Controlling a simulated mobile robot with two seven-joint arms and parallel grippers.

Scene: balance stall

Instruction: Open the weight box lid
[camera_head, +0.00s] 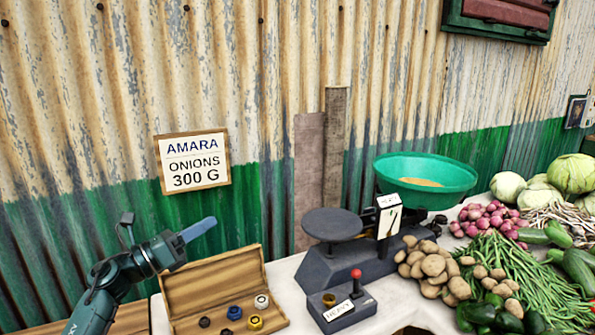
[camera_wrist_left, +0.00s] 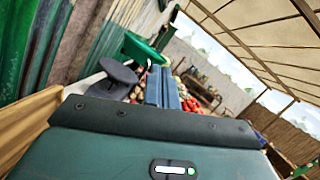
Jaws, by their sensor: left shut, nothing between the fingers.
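The wooden weight box stands on the white-covered table at the lower middle of the head view. Its lid (camera_head: 212,278) is raised and tilted back, with the inner face showing. Several small weights sit in the box (camera_head: 272,325), among them a blue one (camera_head: 234,312), a brass one (camera_head: 255,322) and a pale one (camera_head: 262,301). The front of the box is cut off by the frame. My left gripper (camera_head: 208,224) is shut and empty, above the lid and apart from it. It also shows in the left wrist view (camera_wrist_left: 162,75). My right gripper is not in view.
A balance scale (camera_head: 345,262) with a dark plate (camera_head: 332,224) and a green pan (camera_head: 424,172) stands right of the box. A small block with a red knob (camera_head: 356,274) is before it. Vegetables fill the right. A corrugated wall (camera_head: 260,100) closes the back.

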